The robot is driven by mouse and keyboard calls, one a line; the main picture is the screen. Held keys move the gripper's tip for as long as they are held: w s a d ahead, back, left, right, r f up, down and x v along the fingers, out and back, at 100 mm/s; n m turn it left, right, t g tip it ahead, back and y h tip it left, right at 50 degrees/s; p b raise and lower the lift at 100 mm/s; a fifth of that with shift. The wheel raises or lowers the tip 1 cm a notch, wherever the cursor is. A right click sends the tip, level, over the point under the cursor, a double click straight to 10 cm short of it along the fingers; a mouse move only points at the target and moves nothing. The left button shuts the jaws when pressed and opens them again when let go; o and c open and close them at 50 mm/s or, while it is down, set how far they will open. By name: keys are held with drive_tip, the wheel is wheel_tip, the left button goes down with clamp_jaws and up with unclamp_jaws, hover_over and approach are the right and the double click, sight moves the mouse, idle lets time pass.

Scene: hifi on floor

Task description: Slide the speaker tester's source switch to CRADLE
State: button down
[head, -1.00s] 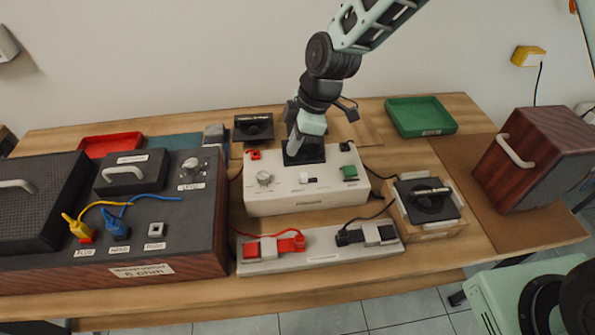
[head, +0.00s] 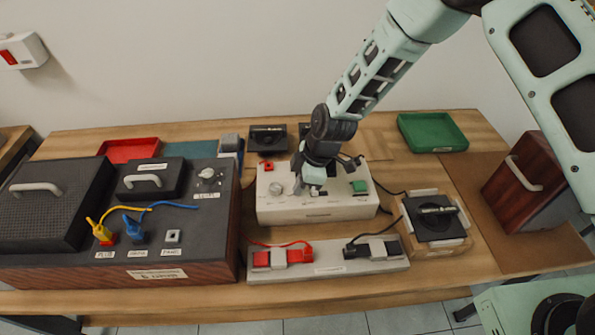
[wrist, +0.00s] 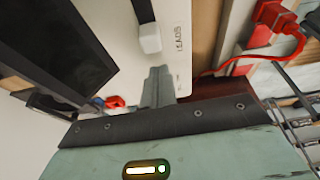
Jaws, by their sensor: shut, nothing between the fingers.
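The speaker tester (head: 345,208) is a white box in the middle of the table, with a knob, a red part and a green part on top. My gripper (head: 315,188) is shut and empty, pointing down at the tester's top. It hides most of the source switch area in the head view. In the wrist view my shut grey fingers (wrist: 158,80) are close beside a white switch cap (wrist: 150,38) in a dark slot. The cap lies near the printed word LEADS. I cannot tell whether the fingers touch it; the CRADLE label is not visible.
A dark panel (wrist: 60,45) stands close to the fingers in the wrist view. A grey strip (head: 330,266) with red and black clips lies in front of the tester. A dark console (head: 120,255) stands left; a cradle block (head: 437,222) and wooden speaker (head: 520,180) stand right.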

sight(319, 194)
drive_tip(key=shift+d+r+p, duration=0.1)
drive_tip(key=shift+d+p, duration=0.2)
drive_tip(key=shift+d, duration=0.85)
drive_tip(key=shift+d+b, duration=0.45)
drive_tip(key=shift+d, duration=1.1)
drive_tip(key=shift+a, duration=0.45)
drive_tip(key=a+b, duration=0.1)
drive_tip(key=a, duration=0.2)
drive_tip(key=shift+a, duration=0.15)
drive_tip(key=b+v, duration=0.2)
drive_tip(key=v, duration=0.8)
